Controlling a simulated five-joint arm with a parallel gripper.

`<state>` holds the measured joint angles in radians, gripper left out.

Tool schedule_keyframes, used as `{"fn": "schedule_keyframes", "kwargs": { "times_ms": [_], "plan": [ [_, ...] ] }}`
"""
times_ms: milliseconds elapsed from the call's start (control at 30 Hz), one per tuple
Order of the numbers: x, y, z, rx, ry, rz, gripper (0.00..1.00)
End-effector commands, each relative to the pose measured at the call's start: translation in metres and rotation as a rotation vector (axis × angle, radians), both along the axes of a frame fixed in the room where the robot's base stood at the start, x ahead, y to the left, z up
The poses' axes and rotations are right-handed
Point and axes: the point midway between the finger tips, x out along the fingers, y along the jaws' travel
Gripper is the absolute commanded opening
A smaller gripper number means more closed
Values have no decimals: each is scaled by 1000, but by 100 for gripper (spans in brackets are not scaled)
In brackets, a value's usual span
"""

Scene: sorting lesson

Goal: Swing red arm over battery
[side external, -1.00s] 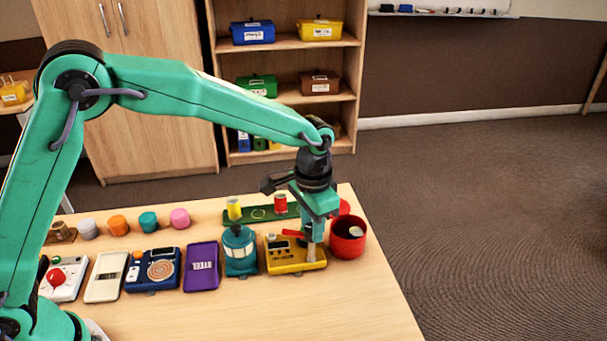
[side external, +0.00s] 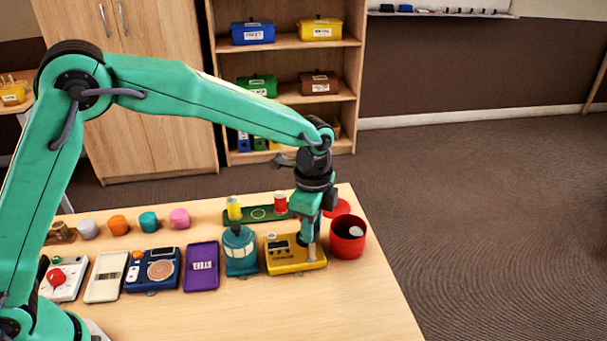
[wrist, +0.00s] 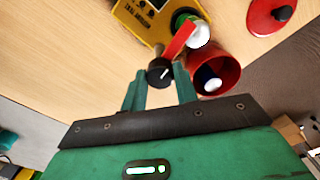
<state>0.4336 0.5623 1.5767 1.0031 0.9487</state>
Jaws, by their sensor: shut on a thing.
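The yellow tester (side external: 284,262) sits near the table's right end; it also shows in the wrist view (wrist: 128,14). My gripper (wrist: 160,86) is shut on the black knob (wrist: 160,71) at the base of the red arm (wrist: 179,40). In the wrist view the red arm runs from the knob up and right to the pale battery (wrist: 201,36), and its far end overlaps the battery's left side. I cannot tell whether they touch.
A red cup (side external: 348,247) with a pale-ended item inside stands close right of the tester. A red lid (wrist: 268,14) lies behind it. A teal lantern (side external: 240,262) stands close left. The table's front is clear.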

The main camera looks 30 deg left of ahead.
Motion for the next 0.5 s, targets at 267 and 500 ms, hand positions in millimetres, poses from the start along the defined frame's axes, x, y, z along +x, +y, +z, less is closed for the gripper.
{"fn": "schedule_keyframes", "kwargs": {
  "times_ms": [267,500],
  "plan": [
    [0,0,3,-2,-3,-155,7],
    [0,0,3,-2,-3,-202,7]
  ]
}}
